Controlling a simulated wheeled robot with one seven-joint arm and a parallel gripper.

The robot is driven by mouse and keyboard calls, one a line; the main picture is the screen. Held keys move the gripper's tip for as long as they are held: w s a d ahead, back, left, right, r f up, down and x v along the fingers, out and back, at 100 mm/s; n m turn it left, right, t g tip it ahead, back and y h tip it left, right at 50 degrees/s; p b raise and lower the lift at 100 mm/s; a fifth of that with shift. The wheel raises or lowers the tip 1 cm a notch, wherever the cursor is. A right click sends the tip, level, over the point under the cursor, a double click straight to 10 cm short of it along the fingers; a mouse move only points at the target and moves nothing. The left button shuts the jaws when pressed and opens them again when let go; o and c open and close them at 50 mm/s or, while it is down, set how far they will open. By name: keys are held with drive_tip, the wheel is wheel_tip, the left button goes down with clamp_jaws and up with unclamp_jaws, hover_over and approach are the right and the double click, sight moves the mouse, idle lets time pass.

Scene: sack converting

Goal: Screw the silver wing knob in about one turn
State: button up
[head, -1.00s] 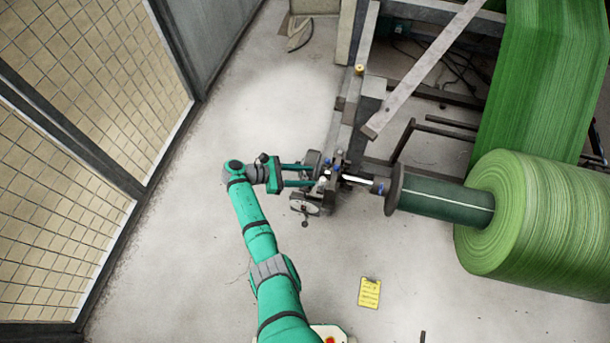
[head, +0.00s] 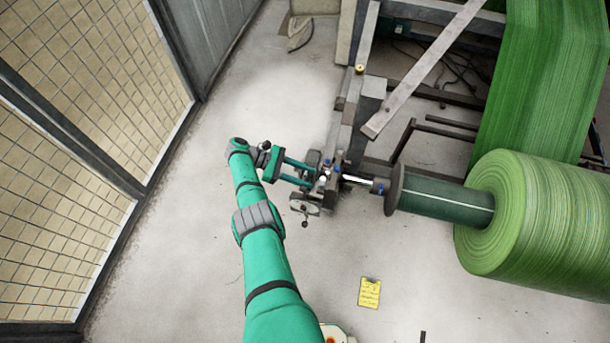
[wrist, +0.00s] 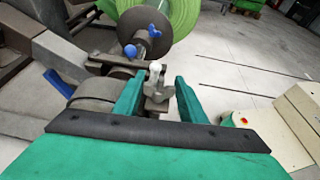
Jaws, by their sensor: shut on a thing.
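The silver wing knob (wrist: 157,92) shows between my fingers in the wrist view, as a grey winged piece in front of the dark bracket. My gripper (wrist: 160,82) is shut on it, one green finger on each side. In the head view my gripper (head: 315,178) reaches right to the dark shaft-end bracket (head: 336,186). The knob is too small and too covered there to make out its angle. A white ball (wrist: 156,66) shows just above the knob in the wrist view.
Blue handles (wrist: 130,51) sit close by on the machine. Floor left of the machine is clear.

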drive_tip(key=shift+f, duration=0.1)
idle(0.5)
drive_tip(key=o, duration=1.1)
drive_tip(key=shift+c, duration=0.2)
drive_tip(key=shift+a, duration=0.1)
